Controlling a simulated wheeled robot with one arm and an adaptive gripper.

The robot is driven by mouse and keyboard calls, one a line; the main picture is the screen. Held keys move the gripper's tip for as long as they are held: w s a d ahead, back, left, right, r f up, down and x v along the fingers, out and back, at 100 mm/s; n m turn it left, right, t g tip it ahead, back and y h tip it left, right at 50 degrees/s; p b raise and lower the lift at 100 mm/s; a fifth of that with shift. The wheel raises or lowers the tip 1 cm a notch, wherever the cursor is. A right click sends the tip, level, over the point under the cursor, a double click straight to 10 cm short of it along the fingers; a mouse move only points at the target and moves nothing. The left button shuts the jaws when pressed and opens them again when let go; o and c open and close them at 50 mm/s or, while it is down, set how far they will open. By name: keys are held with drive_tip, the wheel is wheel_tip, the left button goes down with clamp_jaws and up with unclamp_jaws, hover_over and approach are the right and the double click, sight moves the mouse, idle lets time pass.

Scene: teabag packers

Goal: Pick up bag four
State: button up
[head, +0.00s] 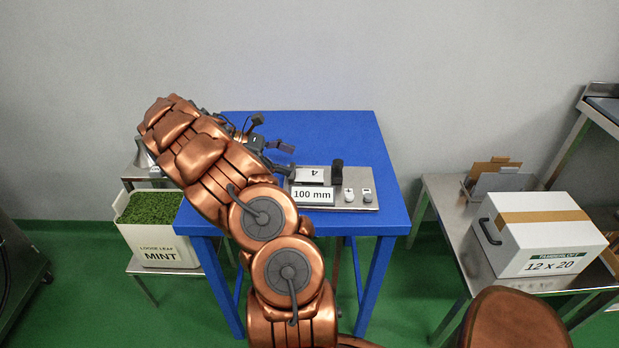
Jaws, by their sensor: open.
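A small pale flat piece marked with an upside-down 4 (312,173), which looks like bag four, lies on a metal plate (362,180) on the blue table. It sits behind a white sign reading 100 mm, which hides part of its near side. My gripper (284,158) is open and empty, just to the left of the piece and apart from it in the picture. I cannot tell its height above the table. My copper arm covers the table's left part.
A black upright block (337,172) stands close to the right of the piece. The 100 mm sign (313,196) and two small weights (358,195) stand in front. The blue table's back right (340,130) is clear. A carton (541,235) is on the right bench.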

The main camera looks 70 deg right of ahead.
sight(321, 173)
drive_tip(key=shift+x, duration=1.35)
drive_tip(key=x, duration=0.3)
drive_tip(key=p+x, duration=0.1)
drive_tip(key=x, duration=0.1)
drive_tip(key=shift+a+f, duration=0.1)
drive_tip(key=shift+a, duration=0.25)
drive_tip(key=shift+s+d+f, duration=0.1)
drive_tip(key=shift+s+f, duration=0.05)
drive_tip(key=c, duration=0.8)
